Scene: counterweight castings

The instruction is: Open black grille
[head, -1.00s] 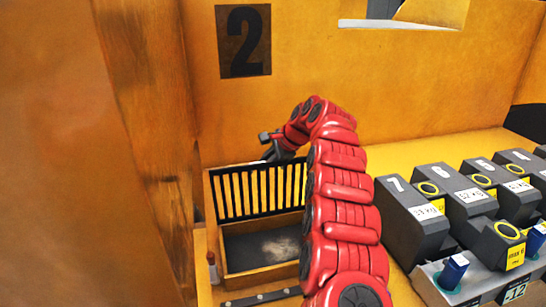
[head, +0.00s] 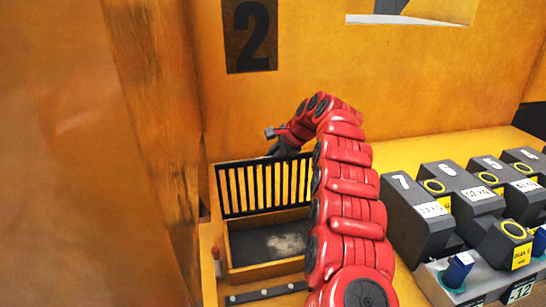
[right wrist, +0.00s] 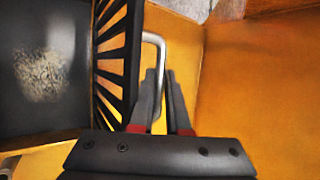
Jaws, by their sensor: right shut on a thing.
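The black grille (head: 264,187) stands raised, close to upright, along the back edge of a yellow box with a dark floor (head: 265,243). The box's top is uncovered. In the right wrist view the grille's black bars (right wrist: 118,55) show at the left with a pale metal handle (right wrist: 156,42) on its outer side. My right gripper (right wrist: 161,74) is shut on this handle. In the head view the right gripper (head: 276,146) is behind the grille's top edge, its tips partly hidden. My left gripper is not in view.
Several numbered dark weight blocks (head: 418,214) stand on the yellow surface at the right. A yellow wall with a black 2 plate (head: 250,37) rises behind. A worn orange panel (head: 150,130) closes the left side. A small red-topped item (head: 217,262) stands at the box's left.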

